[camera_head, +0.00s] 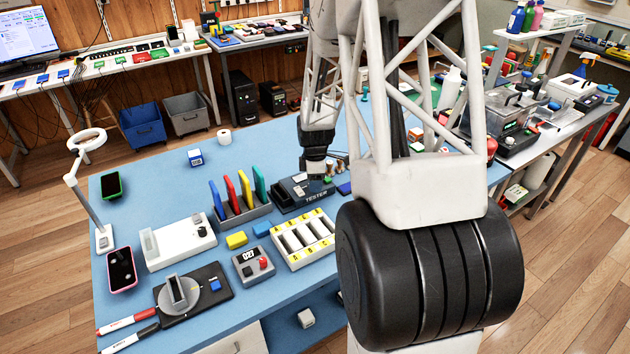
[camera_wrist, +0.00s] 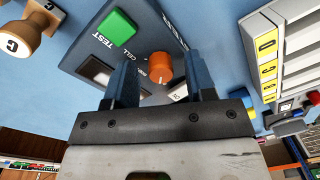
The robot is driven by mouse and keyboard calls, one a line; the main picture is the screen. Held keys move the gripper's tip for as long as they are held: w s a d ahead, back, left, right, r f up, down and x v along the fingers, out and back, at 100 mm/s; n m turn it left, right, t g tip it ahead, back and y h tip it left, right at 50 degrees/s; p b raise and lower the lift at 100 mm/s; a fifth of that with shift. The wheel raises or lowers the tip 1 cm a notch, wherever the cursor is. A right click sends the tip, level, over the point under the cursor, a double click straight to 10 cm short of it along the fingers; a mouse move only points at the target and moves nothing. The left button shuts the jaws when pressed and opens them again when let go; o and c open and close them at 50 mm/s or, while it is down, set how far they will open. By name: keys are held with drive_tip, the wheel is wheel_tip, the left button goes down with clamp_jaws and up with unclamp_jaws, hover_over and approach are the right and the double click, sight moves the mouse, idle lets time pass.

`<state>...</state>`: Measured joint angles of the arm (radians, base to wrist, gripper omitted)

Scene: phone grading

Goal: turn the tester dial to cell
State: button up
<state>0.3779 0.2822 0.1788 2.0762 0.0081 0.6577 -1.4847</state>
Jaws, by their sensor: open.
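The dark grey tester (camera_head: 287,194) lies on the blue table, and my gripper (camera_head: 317,172) is over it. In the wrist view the tester panel (camera_wrist: 88,50) carries a green TEST button (camera_wrist: 117,32) and an orange dial (camera_wrist: 160,66). The word CELL is printed to the upper left of the dial, with other labels partly hidden near the fingers. My gripper's blue fingers (camera_wrist: 158,72) are apart, and the dial appears between their tips. I cannot tell whether they touch it, nor where the dial points.
Wooden-handled stamps (camera_wrist: 42,12) stand beside the tester. A yellow-labelled tray (camera_head: 304,239) is in front of it, and a rack of coloured folders (camera_head: 240,212) is to its left. A numbered box with a red knob (camera_head: 253,266) sits nearer the table's front.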

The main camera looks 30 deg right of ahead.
drive_tip(key=shift+c, duration=0.5)
drive_tip(key=c, duration=0.8)
